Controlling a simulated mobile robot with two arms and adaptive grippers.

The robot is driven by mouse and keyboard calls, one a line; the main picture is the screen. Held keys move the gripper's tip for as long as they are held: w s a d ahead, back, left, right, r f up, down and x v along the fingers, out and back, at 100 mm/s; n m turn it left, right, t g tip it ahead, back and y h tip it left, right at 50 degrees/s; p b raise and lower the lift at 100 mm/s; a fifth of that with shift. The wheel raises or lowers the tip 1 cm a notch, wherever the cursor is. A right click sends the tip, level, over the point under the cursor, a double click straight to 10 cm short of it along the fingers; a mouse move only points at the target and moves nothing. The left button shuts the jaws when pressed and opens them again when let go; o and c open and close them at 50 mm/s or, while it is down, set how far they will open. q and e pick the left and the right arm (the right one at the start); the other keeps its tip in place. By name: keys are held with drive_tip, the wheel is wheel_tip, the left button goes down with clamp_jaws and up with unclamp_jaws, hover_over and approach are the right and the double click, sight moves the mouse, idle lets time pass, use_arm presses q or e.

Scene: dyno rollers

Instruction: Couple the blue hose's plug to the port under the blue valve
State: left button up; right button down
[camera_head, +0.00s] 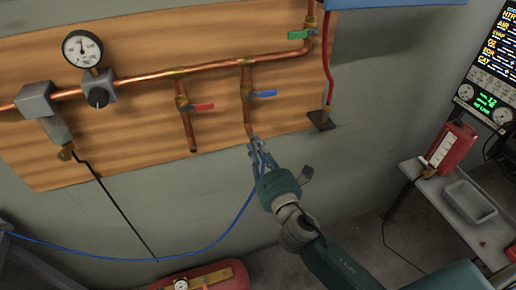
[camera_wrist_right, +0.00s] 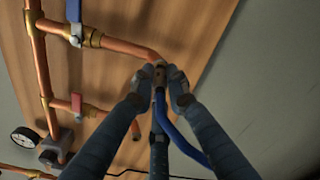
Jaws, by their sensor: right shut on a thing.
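The blue valve (camera_head: 263,94) sits on a short copper branch off the long pipe on the wooden board. Its downward pipe ends in the port (camera_head: 249,131). My right gripper (camera_head: 256,147) is just below that port, shut on the blue hose's plug. In the right wrist view the plug (camera_wrist_right: 160,76) is between the fingertips, in line with the pipe end (camera_wrist_right: 150,57) and very close to it or touching; I cannot tell whether it is seated. The fingers partly hide the plug. The blue hose (camera_head: 215,240) hangs from the gripper and sags off to the left. My left gripper is not in view.
A red valve (camera_head: 201,106) with its own branch is just left. A gauge (camera_head: 83,49) and grey block (camera_head: 36,98) are further left, a green valve (camera_head: 300,34) upper right. A bench (camera_head: 440,200) with a tray and red canister is at right.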

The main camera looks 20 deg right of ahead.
drive_tip(key=shift+w, duration=0.3)
drive_tip(key=c, duration=1.6)
unclamp_jaws()
drive_tip(key=shift+c, duration=0.2)
